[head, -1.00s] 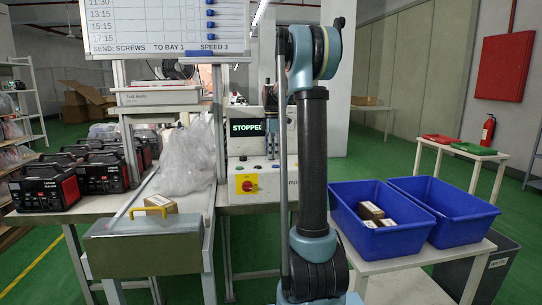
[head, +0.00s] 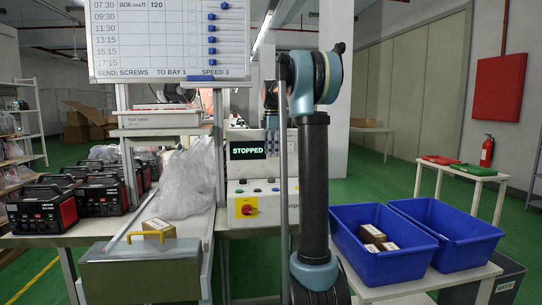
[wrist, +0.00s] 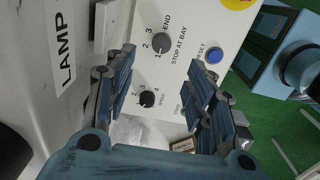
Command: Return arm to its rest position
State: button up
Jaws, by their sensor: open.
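My arm stands upright in the middle of the head view, over the green floor, in front of the control panel (head: 246,170). My gripper (wrist: 160,88) is open in the wrist view, with its two blue-grey fingers apart and nothing between them. It faces the control panel, where a STOP AT BAY knob (wrist: 160,43), a speed knob (wrist: 147,99) and a blue RESET button (wrist: 212,55) show. The fingers appear clear of the knobs.
The panel's display (head: 247,150) reads STOPPED. Two blue bins, one left (head: 385,268) and one right (head: 460,248), stand on a table at right; the left holds small boxes. A metal box (head: 140,275) with a yellow handle is at front left. Black-and-red units (head: 68,208) sit at left.

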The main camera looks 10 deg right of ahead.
jog(key=s+f+m+t, duration=0.1)
jog(key=s+f+m, duration=0.4)
jog(key=s, duration=0.8)
jog(key=s+f+m, duration=0.4)
jog(key=s, duration=0.8)
jog(key=s+f+m+t, duration=0.1)
jog(key=s+f+m, duration=0.8)
jog(key=s+f, duration=1)
jog(key=shift+s+f, duration=0.2)
jog(key=shift+f, duration=0.35)
jog(key=shift+w+f, duration=0.2)
jog(key=shift+w, duration=0.25)
